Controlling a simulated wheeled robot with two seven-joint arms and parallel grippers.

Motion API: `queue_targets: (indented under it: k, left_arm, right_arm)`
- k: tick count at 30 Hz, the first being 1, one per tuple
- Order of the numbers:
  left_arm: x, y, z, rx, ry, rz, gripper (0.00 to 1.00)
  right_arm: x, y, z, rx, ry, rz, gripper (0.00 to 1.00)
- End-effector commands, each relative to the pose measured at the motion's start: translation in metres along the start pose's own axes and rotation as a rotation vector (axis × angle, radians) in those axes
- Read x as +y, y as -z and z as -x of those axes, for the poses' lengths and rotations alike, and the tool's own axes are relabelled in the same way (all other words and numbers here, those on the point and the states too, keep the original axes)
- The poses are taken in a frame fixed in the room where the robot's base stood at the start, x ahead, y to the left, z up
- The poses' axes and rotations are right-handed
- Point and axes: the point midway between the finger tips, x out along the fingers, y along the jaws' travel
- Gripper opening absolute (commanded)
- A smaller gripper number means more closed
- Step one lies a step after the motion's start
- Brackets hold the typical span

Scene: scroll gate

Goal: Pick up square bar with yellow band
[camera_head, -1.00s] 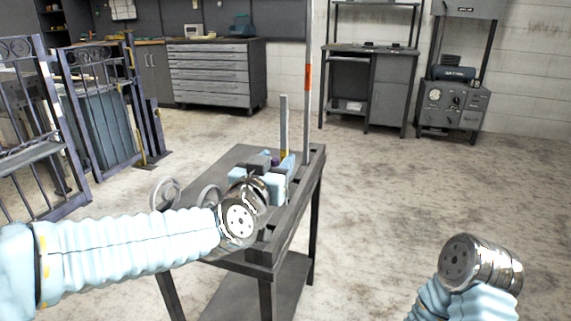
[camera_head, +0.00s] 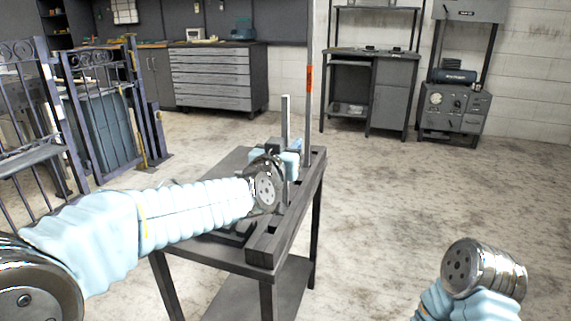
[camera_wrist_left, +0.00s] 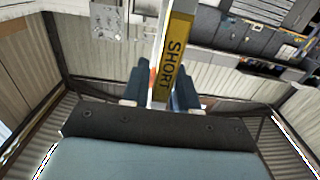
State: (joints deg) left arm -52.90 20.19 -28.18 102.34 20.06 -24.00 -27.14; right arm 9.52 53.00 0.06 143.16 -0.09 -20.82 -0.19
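The square bar (camera_head: 285,118) stands upright above the table, grey in the head view. In the left wrist view the bar (camera_wrist_left: 173,63) carries a yellow band marked SHORT and lies between the two fingers.
The dark table (camera_head: 262,247) stands in front of me. A tall thin pole with an orange band (camera_head: 309,78) rises at its right back corner. Gate panels (camera_head: 100,110) stand at the left. The floor to the right is clear.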

Motion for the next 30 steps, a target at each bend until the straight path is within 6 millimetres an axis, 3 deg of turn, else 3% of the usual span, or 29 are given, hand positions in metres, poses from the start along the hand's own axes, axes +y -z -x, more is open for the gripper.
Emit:
queue_targets:
  k: [1,5,19,30]
  left_arm:
    - [0.0,0.0,0.0,0.0,0.0,0.0,0.2]
    - [0.0,0.0,0.0,0.0,0.0,0.0,0.0]
    - [0.0,0.006,0.0,0.004,0.001,0.001,0.0]
    - [0.001,0.079,0.0,0.005,0.0,0.001,0.0]
  right_arm:
    - [0.0,0.0,0.0,0.0,0.0,0.0,0.43]
    - [0.0,0.0,0.0,0.0,0.0,0.0,0.43]
    - [-0.001,0.0,0.002,-0.001,0.0,0.0,0.43]
    - [-0.02,-0.005,0.029,-0.015,0.013,0.012,0.43]
